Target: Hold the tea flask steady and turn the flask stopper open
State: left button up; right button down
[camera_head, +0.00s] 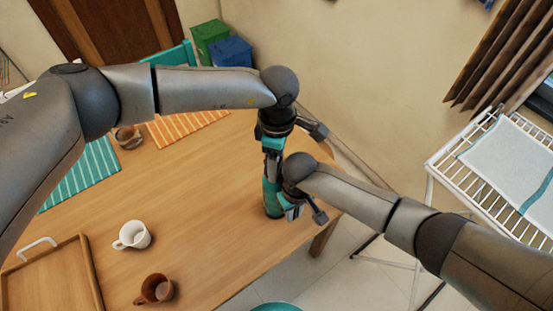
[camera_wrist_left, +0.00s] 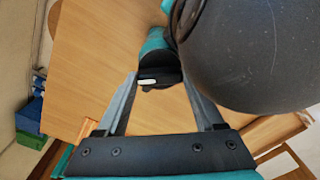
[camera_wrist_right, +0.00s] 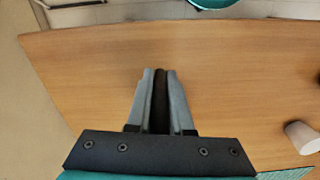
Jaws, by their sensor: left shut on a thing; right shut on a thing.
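The teal tea flask (camera_head: 272,196) stands upright near the table's right corner. Its dark flask stopper (camera_wrist_left: 158,76) shows in the left wrist view, with a small white mark and the teal body behind it. My left gripper (camera_head: 271,166) points down from above, its fingers on both sides of the stopper, shut on it. My right gripper (camera_head: 284,207) is beside the flask body, lower than the left one. In the right wrist view its fingers (camera_wrist_right: 160,74) are close together around a narrow dark strip. Which part of the flask they grip is hidden.
A white mug (camera_head: 132,235), a brown cup (camera_head: 154,289) and a wooden tray (camera_head: 85,262) are left on the table (camera_head: 205,195). Striped mats (camera_head: 85,176) lie farther back. A drying rack (camera_head: 480,165) stands at right. My two wrists are close together.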

pick_arm(q)
jog(key=o, duration=1.4)
notch_tip(320, 180, up, 12)
jog(key=shift+c, duration=0.2)
